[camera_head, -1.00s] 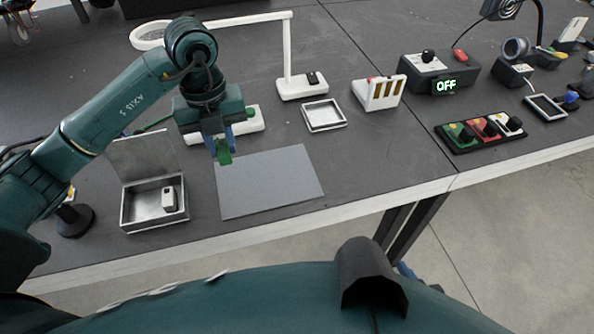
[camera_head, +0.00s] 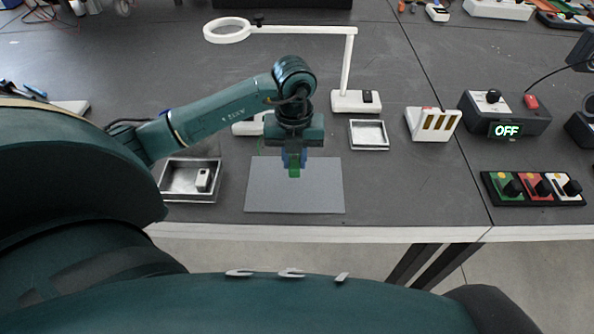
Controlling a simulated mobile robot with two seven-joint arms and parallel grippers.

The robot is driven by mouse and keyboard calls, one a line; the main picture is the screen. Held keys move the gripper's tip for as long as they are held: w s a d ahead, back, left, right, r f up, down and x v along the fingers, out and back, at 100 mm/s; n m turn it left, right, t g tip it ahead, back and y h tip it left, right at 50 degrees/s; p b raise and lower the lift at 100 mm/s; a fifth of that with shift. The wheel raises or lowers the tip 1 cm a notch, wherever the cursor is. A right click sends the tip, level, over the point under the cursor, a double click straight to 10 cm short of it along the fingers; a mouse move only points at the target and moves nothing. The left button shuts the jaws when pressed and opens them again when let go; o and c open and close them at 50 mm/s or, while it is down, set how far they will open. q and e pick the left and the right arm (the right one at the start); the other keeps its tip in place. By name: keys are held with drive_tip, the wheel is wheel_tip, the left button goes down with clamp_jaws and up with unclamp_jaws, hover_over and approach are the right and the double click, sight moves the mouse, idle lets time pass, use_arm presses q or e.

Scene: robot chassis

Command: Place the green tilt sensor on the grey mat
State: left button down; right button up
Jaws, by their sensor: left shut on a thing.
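The mat is a flat grey rectangle near the table's front edge. The sensor appears over the upper middle of the mat; I cannot tell whether it touches the mat. My right gripper is not in view.
A metal box (camera_head: 176,194) with a small white item (camera_head: 203,180) stands left of the mat. A white magnifier lamp (camera_head: 350,70), a small white-rimmed tray (camera_head: 369,146) and a white slotted block (camera_head: 433,124) stand behind and right. The mat's visible surface is otherwise bare.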

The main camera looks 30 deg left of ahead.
sight(295, 172)
use_arm(q)
drive_tip(key=shift+f, duration=2.25)
drive_tip(key=shift+f, duration=0.2)
drive_tip(key=c, duration=1.3)
unclamp_jaws()
drive_tip(key=shift+o, duration=0.2)
drive_tip(key=shift+r, duration=0.1)
